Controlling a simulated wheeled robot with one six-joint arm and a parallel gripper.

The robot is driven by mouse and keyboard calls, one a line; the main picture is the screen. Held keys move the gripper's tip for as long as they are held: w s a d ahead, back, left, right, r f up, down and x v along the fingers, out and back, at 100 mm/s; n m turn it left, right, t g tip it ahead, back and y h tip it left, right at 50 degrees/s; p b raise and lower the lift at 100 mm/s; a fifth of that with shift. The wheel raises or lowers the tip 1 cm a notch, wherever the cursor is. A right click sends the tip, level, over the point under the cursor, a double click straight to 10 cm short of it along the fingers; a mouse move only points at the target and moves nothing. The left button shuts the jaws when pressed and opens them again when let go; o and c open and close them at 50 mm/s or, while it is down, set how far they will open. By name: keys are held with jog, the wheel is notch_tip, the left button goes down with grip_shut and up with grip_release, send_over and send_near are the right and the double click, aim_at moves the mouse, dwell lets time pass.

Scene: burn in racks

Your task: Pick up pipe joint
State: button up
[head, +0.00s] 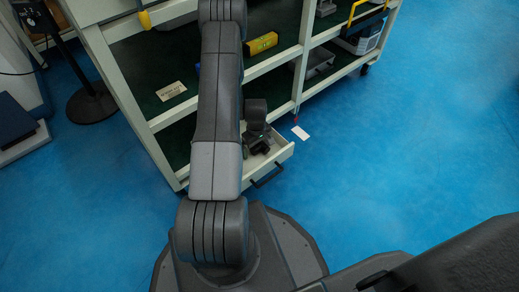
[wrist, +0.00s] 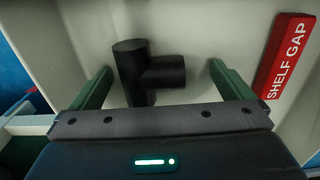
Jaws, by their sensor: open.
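The pipe joint (wrist: 131,66) is a black tee-shaped piece with a side branch pointing right. It lies on the pale floor of an open drawer in the wrist view. My gripper (wrist: 162,78) is open, with one green finger on each side of the pipe joint and visible gaps to both. The lower end of the joint is hidden behind my gripper body. In the head view my gripper (head: 259,146) is down at the open drawer (head: 287,153), and I cannot make out the pipe joint there.
A red block marked SHELF GAP (wrist: 287,55) lies in the drawer, right of the right finger. The drawer walls are close around my gripper. The rack (head: 115,88) stands behind, with a yellow level (head: 262,43) on a shelf. Blue floor (head: 400,150) is clear at right.

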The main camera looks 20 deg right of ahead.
jog(key=c, duration=1)
jog(key=shift+r, duration=0.15)
jog(key=shift+c, duration=0.2)
